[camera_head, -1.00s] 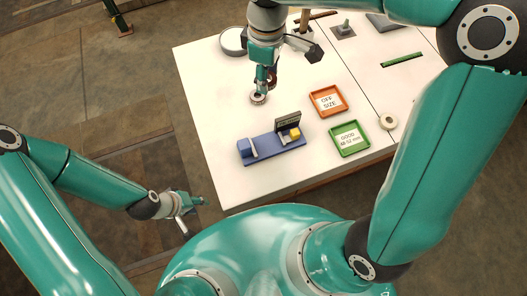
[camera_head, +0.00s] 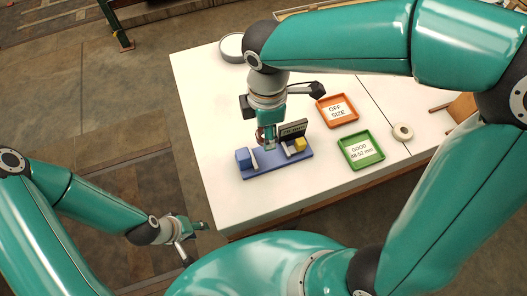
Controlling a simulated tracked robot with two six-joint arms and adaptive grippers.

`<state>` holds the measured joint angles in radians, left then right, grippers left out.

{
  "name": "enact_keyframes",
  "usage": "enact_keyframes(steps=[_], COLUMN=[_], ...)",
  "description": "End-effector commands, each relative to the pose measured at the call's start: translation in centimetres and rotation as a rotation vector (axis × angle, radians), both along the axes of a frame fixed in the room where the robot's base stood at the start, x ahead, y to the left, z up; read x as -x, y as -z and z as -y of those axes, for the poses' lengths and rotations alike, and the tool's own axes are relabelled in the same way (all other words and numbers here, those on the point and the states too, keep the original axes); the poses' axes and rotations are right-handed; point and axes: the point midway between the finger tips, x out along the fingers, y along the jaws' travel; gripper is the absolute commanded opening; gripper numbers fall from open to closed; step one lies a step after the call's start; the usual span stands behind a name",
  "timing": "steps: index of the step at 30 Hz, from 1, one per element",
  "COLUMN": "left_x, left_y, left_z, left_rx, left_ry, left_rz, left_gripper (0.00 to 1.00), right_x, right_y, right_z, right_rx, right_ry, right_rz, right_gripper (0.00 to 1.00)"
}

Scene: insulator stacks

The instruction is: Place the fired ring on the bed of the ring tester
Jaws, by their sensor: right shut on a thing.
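The ring tester (camera_head: 277,165) is a blue bed on the white table, with a blue block at its left end, a yellow block at its right and a dark display behind. My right gripper (camera_head: 268,143) points down over the middle of the bed and is shut on the fired ring (camera_head: 261,134). Only a brownish edge of the ring shows beside the fingers. I cannot tell whether the ring touches the bed. My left gripper (camera_head: 194,229) is off the table at the lower left, away from the tester; its jaw opening is unclear.
An orange tray (camera_head: 354,121) marked OFF SIZE and a green tray (camera_head: 381,160) marked GOOD 48-52 mm lie right of the tester. A pale ring (camera_head: 402,132) lies beyond the green tray. A round grey dish (camera_head: 231,57) is at the back left. The table's left side is clear.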

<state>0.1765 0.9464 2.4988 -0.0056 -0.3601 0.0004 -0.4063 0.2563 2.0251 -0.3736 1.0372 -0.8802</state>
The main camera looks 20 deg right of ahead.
Motion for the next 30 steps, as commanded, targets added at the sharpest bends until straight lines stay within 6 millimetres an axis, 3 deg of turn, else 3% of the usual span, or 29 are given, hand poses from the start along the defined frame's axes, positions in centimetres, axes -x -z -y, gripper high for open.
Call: enact_keyframes(steps=[1, 4, 13, 19, 30], left_x=[0.0, 0.0, 0.0, 0.0, 0.0], left_y=[0.4, 0.6, 0.9, 1.4, 1.5], left_z=[0.0, 0.0, 0.0, 0.0, 0.0], left_rx=[0.000, 0.000, 0.000, 0.000, 0.000], left_ry=[0.000, 0.000, 0.000, 0.000, 0.000], left_rz=[0.000, 0.000, 0.000, 0.000, 0.000], left_gripper=[0.40, 0.40, 0.40, 0.40, 0.40], right_x=[0.1, 0.1, 0.0, 0.0, 0.0], right_y=[1.5, 3.4, 5.9, 8.7, 9.3], right_z=[0.1, 0.0, 0.0, 0.0, -0.1], right_rx=[0.003, 0.002, 0.000, 0.001, -0.001], right_ry=[0.001, 0.000, 0.001, 0.001, -0.001], right_rz=[-0.006, -0.004, -0.001, -0.002, 0.001], right_gripper=[0.13, 0.13, 0.13, 0.13, 0.13])
